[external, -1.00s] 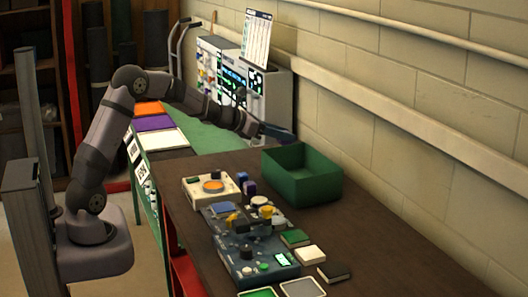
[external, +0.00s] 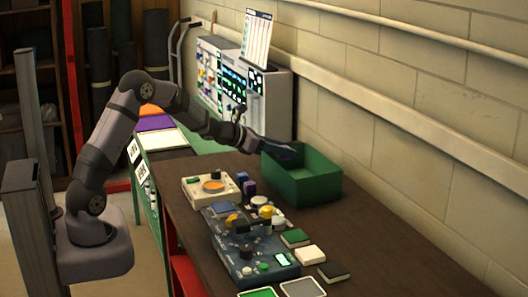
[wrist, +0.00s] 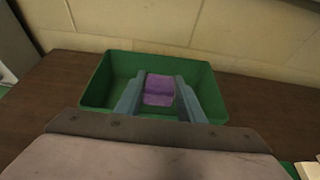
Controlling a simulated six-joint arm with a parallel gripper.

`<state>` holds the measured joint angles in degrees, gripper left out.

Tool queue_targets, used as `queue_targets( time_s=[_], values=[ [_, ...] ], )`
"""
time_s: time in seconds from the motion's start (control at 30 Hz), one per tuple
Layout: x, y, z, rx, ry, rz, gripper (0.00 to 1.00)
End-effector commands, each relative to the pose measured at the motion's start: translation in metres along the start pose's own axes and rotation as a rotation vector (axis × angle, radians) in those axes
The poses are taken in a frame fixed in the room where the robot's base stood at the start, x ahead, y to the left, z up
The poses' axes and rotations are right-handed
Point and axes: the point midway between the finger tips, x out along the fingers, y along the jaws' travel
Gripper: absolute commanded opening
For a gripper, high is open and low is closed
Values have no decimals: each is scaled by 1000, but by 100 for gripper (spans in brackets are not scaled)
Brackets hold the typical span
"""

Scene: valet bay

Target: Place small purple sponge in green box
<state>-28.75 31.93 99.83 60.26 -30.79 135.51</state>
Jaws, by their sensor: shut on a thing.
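The green box (external: 312,189) stands open on the dark table against the wall; it also shows in the wrist view (wrist: 94,84). My gripper (external: 290,155) is over the left part of the box opening in the external view. In the wrist view my gripper (wrist: 160,95) is shut on the small purple sponge (wrist: 159,90), which sits between its two blue-grey fingers. The sponge appears over the inside of the box. I cannot tell whether it touches the box floor. In the external view the sponge is hardly distinguishable at the fingertips.
On the table in front of the box are a cream device with an orange disc (external: 211,187), a dark control panel (external: 250,240) and several small coloured pads. The block wall (external: 430,120) is close behind the box. A grey instrument cabinet (external: 270,105) stands at the back.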

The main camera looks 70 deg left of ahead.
Motion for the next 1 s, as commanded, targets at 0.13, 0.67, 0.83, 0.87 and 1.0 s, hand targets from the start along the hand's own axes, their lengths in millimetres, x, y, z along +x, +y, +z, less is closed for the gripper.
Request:
queue_targets(
  time_s=[0.13, 0.67, 0.83, 0.87, 1.0],
  values=[
    [2, 0, -3, 0, -1, 0, 14],
    [5, 0, -11, 0, -1, 1, 14],
    [4, 0, -10, 0, 0, 1, 49],
    [4, 0, -10, 0, 0, 1, 54],
    [4, 0, -10, 0, 0, 1, 54]
  ],
)
